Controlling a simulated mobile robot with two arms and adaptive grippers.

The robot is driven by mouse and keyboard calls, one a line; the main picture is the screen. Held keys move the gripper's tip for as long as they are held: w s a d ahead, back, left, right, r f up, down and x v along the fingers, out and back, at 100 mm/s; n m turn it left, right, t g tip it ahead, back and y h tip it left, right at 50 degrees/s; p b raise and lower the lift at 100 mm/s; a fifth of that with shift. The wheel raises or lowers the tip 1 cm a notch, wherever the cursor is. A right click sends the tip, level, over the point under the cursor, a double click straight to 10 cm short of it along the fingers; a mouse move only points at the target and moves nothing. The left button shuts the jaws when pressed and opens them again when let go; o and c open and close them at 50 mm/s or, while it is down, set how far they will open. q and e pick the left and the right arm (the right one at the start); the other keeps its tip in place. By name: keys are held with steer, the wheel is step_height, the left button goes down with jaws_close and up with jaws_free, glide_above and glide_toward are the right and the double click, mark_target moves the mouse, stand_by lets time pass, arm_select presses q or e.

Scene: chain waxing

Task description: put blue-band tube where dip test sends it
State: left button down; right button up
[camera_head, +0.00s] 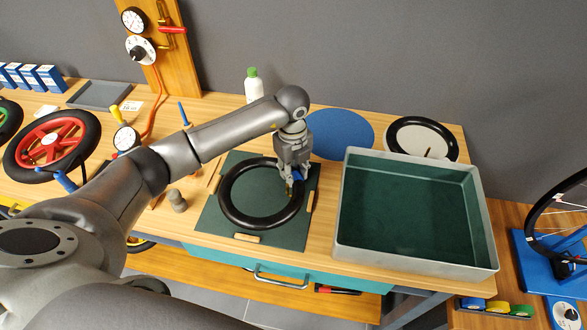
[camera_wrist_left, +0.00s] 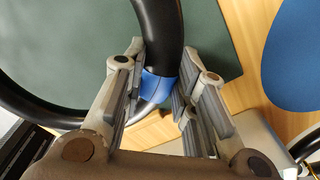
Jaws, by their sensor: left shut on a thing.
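The blue-band tube (camera_head: 228,209) is a black ring over the dark green mat (camera_head: 211,233) in the head view. Its blue band (camera_wrist_left: 159,87) shows between the fingers in the left wrist view. My left gripper (camera_head: 292,178) points down at the ring's right side and is shut on the tube at the band. I cannot tell whether the ring rests on the mat or hangs just above it. The dip tank (camera_head: 340,206), a grey-walled box with dark green water, stands to the right of the mat. My right gripper is not in view.
A flat blue disc (camera_head: 340,133) lies behind the mat. A pale disc (camera_head: 418,139) with another black tube (camera_head: 397,123) lies behind the tank. A white bottle with a green cap (camera_head: 253,86) stands at the back. A red-spoked wheel (camera_head: 50,142) and gauge (camera_head: 126,138) are left.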

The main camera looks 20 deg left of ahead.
arm_select(q)
steer(key=c, duration=1.6)
jaws_free()
steer(key=shift+f, duration=0.15)
steer(key=o, duration=0.4)
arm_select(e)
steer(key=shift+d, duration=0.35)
arm_select(q)
steer(key=shift+o, duration=0.2)
step_height(320, 180, up, 12)
steer(key=b, duration=0.3)
steer(key=shift+r+b, duration=0.2)
steer(key=shift+b, duration=0.2)
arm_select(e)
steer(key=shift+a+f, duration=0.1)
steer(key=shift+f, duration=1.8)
arm_select(q)
steer(key=shift+s, duration=0.1)
